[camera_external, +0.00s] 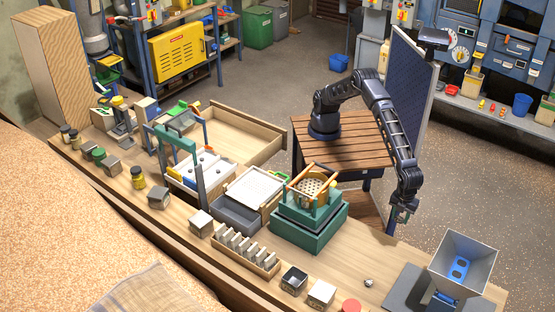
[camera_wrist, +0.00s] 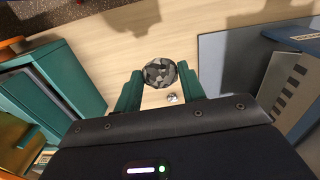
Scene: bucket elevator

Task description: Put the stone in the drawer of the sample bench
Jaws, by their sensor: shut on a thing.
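My gripper (camera_wrist: 161,80) has green fingers, shut on a round, mottled grey and black stone (camera_wrist: 161,72) in the wrist view. In the external view my gripper (camera_external: 401,214) hangs at the right, above the bench's far edge, right of the green sieve machine; the stone is hard to make out there. The sample bench (camera_external: 190,235) is long and pale wood. Its wooden drawer (camera_external: 262,150) is pulled open on the far side, left of my arm's base, and its visible floor looks empty.
A small grey piece (camera_external: 369,282) lies on the bench near a grey hopper (camera_external: 464,262). The green sieve machine (camera_external: 308,225), a white tray (camera_external: 255,188) and a blue-posted frame (camera_external: 198,165) stand along the bench between my gripper and the drawer. Several jars and blocks line the near edge.

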